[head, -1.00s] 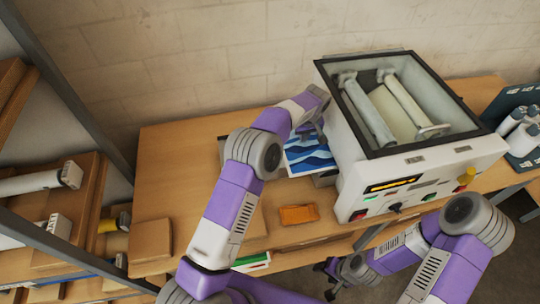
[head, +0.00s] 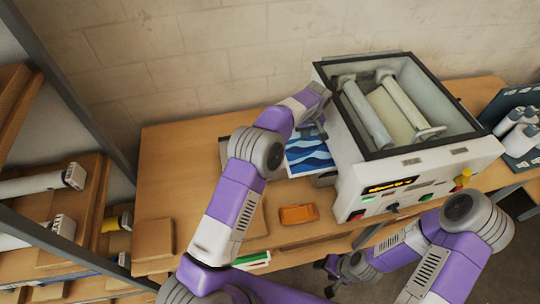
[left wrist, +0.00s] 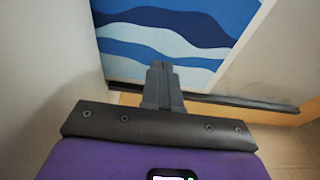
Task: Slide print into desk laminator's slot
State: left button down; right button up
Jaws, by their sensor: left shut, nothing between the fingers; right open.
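The print (head: 308,157), with blue and white waves, lies at the left side of the laminator (head: 365,175), a white box with rollers under a clear lid. In the left wrist view the print (left wrist: 170,42) lies just beyond my left gripper (left wrist: 158,68). That gripper's fingers are closed together with nothing between them, and their tips overlap the print's near edge in the picture. I cannot tell whether they touch it. The slot is hidden in the head view by the machine's body and my left arm. My right gripper (head: 332,277) is open and empty, low in front of the table.
An orange block (head: 299,214) and a brown box (head: 153,240) lie on the wooden table (head: 185,165). A rack of white bottles (head: 518,135) stands to the right. Shelves with rolls (head: 45,182) are at the left.

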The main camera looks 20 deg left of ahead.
pick_arm(q)
jog(key=shift+r, duration=0.1)
notch_tip(320, 180, up, 5)
jog(key=p, duration=0.3)
jog(key=shift+p, duration=0.3)
dwell(0.4)
